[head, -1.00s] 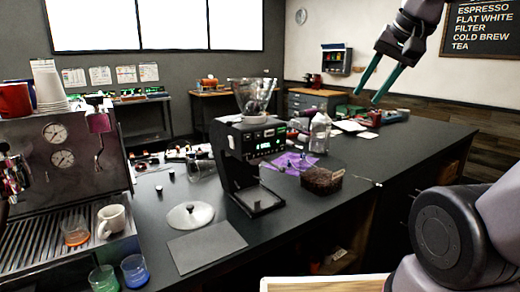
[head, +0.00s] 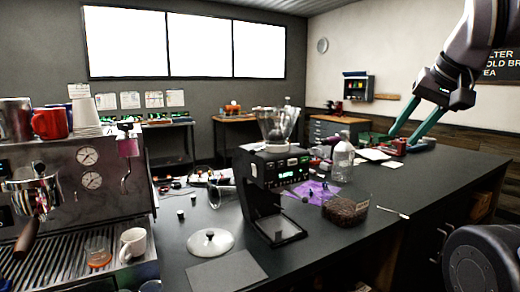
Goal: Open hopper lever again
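The black coffee grinder (head: 263,190) stands upright on the dark counter, its small display lit green. Its clear hopper (head: 277,124) sits on top with no lid on it; the lever at the hopper's base is too small to make out. My gripper (head: 402,140) is at the upper right, with two long green fingers spread apart and nothing between them. It is in the air, well to the right of the hopper and apart from it.
A metal lid (head: 210,242) and a dark mat (head: 228,271) lie in front of the grinder. A container of coffee beans (head: 345,209), a clear bottle (head: 343,160) and a purple cloth (head: 316,190) are to its right. The espresso machine (head: 75,190) stands at left.

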